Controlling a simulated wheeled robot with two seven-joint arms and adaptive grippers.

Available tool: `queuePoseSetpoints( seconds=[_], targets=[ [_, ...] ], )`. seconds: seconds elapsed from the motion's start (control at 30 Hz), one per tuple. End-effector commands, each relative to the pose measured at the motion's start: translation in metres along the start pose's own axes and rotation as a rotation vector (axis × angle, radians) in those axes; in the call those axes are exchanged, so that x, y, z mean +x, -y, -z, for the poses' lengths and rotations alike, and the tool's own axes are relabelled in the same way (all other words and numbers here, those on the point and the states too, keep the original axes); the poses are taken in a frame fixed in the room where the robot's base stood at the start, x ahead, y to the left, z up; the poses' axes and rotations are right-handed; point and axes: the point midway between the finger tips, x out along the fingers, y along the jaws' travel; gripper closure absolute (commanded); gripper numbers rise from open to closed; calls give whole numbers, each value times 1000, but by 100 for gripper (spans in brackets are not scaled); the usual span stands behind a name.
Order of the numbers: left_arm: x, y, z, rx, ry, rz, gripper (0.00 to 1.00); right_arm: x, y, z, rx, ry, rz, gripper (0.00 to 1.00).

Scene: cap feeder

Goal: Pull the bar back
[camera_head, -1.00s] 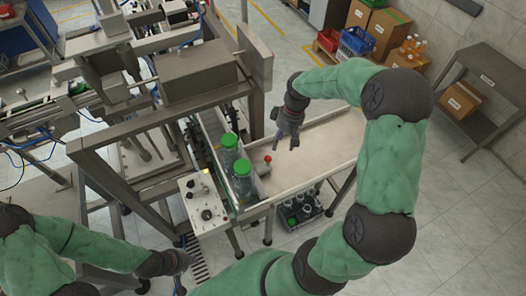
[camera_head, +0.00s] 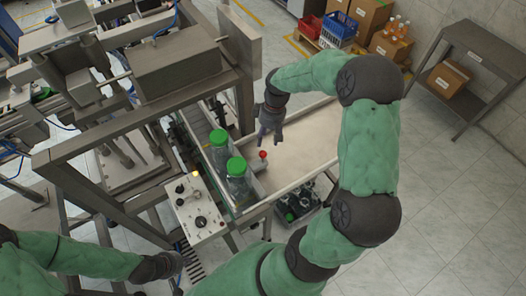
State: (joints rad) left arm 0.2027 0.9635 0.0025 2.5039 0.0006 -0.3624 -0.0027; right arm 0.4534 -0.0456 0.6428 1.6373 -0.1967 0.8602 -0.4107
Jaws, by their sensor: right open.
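A red ball knob (camera_head: 263,155) on a short stem stands at the left end of a pale tray table (camera_head: 310,140), beside the conveyor. A grey bar-like piece (camera_head: 257,187) lies below it; I cannot tell whether they join. My right gripper (camera_head: 269,142) is open and points down just above the knob, its fingers close to it; I cannot tell whether they touch. Two clear jars with green caps (camera_head: 236,166) stand on the conveyor to the left of the knob. My left arm's dark wrist end (camera_head: 165,266) is at the lower left; its fingers are not clear.
A control panel (camera_head: 197,209) with knobs stands in front of the conveyor. A heavy grey machine frame (camera_head: 110,130) rises on the left. A crate of bottles (camera_head: 297,207) sits under the tray table. The tray table's surface is mostly clear.

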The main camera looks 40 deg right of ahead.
Motion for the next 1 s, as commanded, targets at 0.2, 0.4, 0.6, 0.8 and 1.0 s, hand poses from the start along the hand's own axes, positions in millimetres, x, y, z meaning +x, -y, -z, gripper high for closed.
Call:
queuePoseSetpoints(
  seconds=[0.2, 0.4, 0.6, 0.8, 1.0],
  targets=[
    [-3, -1, 0, 0, -1, 0, 100, 41, 1, -1, 0, 6, 3, 46],
    [-5, -2, 0, 0, -1, 0, 100, 70, 0, -1, 0, 4, 2, 46],
    [-5, -2, 0, 0, 0, 0, 100, 82, 0, 0, 0, 2, 1, 46],
    [-5, -2, 0, 0, 0, 0, 100, 84, 0, 0, 0, 1, 1, 46],
    [-5, -2, 0, 0, 0, 0, 100, 84, 0, 0, 0, 1, 1, 74]
  ],
)
